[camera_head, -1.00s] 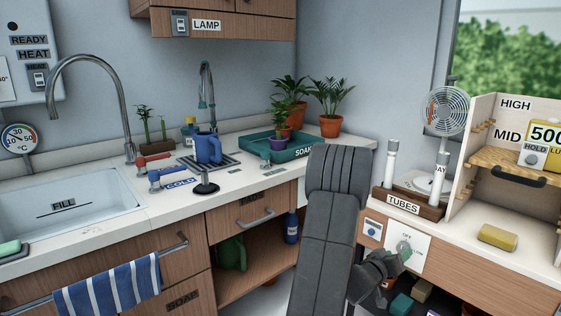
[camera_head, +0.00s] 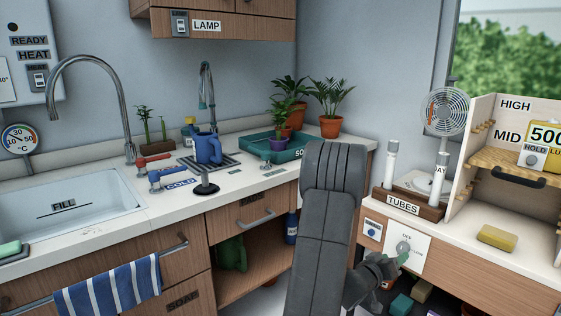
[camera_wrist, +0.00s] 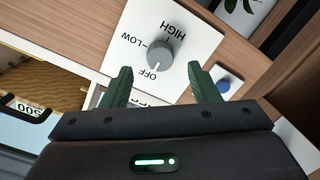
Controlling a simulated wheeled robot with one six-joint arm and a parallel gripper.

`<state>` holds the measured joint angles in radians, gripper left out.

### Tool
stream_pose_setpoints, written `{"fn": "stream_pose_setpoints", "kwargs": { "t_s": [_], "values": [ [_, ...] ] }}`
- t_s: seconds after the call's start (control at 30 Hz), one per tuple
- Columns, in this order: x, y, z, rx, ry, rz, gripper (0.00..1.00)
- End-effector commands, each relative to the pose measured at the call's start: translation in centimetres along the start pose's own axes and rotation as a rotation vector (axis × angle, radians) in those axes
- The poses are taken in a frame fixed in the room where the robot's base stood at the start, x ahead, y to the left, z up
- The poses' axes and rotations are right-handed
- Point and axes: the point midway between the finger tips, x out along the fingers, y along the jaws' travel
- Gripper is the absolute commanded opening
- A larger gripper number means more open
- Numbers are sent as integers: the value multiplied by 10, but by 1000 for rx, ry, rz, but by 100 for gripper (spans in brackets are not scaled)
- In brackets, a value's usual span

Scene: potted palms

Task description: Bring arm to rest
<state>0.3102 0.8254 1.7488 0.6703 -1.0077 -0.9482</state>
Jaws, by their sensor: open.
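My gripper (camera_wrist: 162,78) is open and empty in the wrist view, with its green fingers apart. A grey dial knob (camera_wrist: 165,56) on a white plate marked OFF, LOW and HIGH lies just beyond the fingertips, clear of both. Its white line appears to point towards OFF. In the head view the knob (camera_head: 403,247) shows above my gripper (camera_head: 397,263), which is low in front of the right-hand cabinet. My dark arm crosses the lower middle of the head view and hides part of the counter's corner.
A TUBES rack (camera_head: 408,206) holding white tubes stands on the right counter above the dial. A yellow sponge (camera_head: 497,236) lies to its right, beside a wooden shelf unit. A fan (camera_head: 445,110) stands behind. Blocks lie in the space below.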

Motion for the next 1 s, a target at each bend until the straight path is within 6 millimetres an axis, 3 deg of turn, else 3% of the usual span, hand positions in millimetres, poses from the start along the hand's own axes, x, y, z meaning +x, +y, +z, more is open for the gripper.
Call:
{"fn": "stream_pose_setpoints", "kwargs": {
  "t_s": [0.23,1.0],
  "values": [
    [52,1,1,1,0,3,55],
    [50,-2,3,630,34,-49,55]
  ]
}}
